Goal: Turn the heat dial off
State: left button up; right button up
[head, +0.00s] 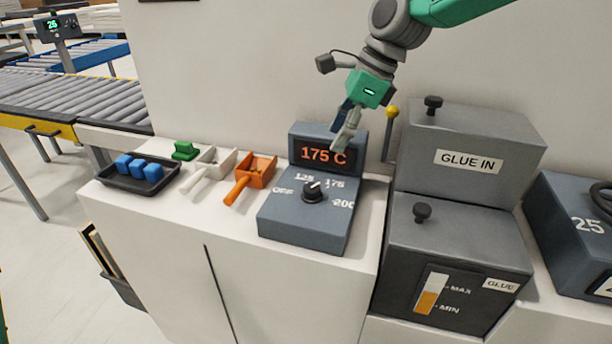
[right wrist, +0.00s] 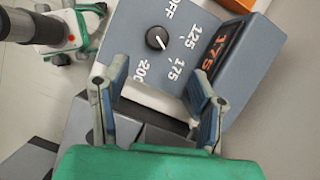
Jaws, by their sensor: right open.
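The heat dial (head: 314,192) is a black round knob with a white pointer line, on a blue-grey control box (head: 300,230) marked OFF, 125, 175 and 200. Its pointer is toward 175, and the orange display (head: 322,154) reads 175 C. In the right wrist view the dial (right wrist: 157,38) lies beyond the fingertips. My right gripper (head: 345,132) is open and empty, above and behind the dial near the display's upper right corner. In the right wrist view its two fingers (right wrist: 158,78) are spread apart, touching nothing visible. My left gripper is not in view.
A grey glue unit (head: 416,160) with a yellow-knobbed lever (head: 391,113) stands right of the box. An orange scoop (head: 257,170), a white scoop (head: 215,163), a green block (head: 185,150) and a black tray (head: 119,182) of blue blocks are left.

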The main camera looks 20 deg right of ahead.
send_over(314, 187)
jog(key=s+d, duration=0.1)
jog(key=d, duration=0.2)
notch_tip(314, 187, down, 6)
jog(key=shift+f, duration=0.25)
jog(key=x, duration=0.3)
jog(key=a+x, duration=0.1)
jog(key=x, duration=0.2)
jog(key=shift+w, duration=0.1)
jog(key=shift+d, duration=0.15)
jog(key=c, duration=1.1)
